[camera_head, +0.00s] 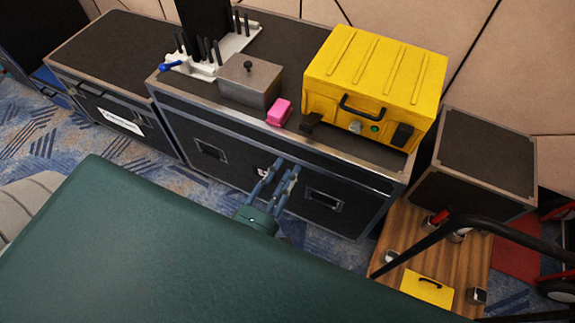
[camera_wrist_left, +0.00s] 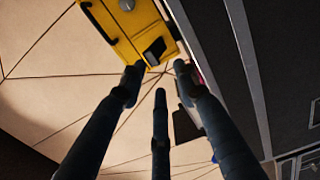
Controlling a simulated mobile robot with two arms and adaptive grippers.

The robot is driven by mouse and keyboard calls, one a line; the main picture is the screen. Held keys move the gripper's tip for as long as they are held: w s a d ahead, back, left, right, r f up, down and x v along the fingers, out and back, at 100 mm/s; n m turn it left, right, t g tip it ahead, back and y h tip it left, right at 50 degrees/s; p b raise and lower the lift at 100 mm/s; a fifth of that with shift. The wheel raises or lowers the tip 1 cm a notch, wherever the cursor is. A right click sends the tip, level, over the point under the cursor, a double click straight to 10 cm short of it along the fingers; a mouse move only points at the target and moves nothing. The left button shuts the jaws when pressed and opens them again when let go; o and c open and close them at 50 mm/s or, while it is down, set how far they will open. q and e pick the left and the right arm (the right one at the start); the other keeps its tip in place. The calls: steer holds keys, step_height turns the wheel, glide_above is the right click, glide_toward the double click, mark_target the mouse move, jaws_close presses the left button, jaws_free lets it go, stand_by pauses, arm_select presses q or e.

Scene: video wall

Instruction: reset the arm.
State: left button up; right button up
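My left gripper (camera_head: 285,170) shows in the middle of the head view, beyond the edge of my large dark green arm. Its blue-grey fingers point toward the front of the long black case (camera_head: 210,110). I cannot tell how far they are from it. In the left wrist view the gripper (camera_wrist_left: 157,78) has three dark fingers spread apart, with nothing held between them. My right gripper is not in view.
A yellow toolbox (camera_head: 375,80), pink block (camera_head: 280,111), grey metal box (camera_head: 250,78) and white rack (camera_head: 225,48) stand on the case. Another case (camera_head: 110,50) stands left. At right are a dark box (camera_head: 485,150) and wooden platform (camera_head: 405,220). Patterned carpet shows left.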

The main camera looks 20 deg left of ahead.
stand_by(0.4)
arm_select(q)
steer(key=s+f+m+g+h, duration=0.1)
steer(key=s+f+m+g, duration=0.25)
steer(key=f, duration=0.65)
steer(key=s+f+m+g, duration=0.2)
steer(key=f+m, duration=0.2)
steer(key=f, duration=0.5)
steer(key=s+f+m+g+h, duration=0.1)
steer(key=s+f+m+g, duration=0.25)
steer(key=f, duration=0.65)
steer(key=s+a+f+m+g+y, duration=0.1)
steer(key=s+a+f+m+g, duration=0.2)
steer(key=s+f, duration=0.5)
steer(key=s+a+f+m+g+y, duration=0.1)
steer(key=s+a+f+m+g, duration=0.2)
steer(key=s+f, duration=0.6)
steer(key=s+m+g, duration=0.2)
steer(key=s+m, duration=0.1)
steer(key=s, duration=0.4)
steer(key=shift+f+y, duration=0.3)
steer(key=shift+w, duration=0.1)
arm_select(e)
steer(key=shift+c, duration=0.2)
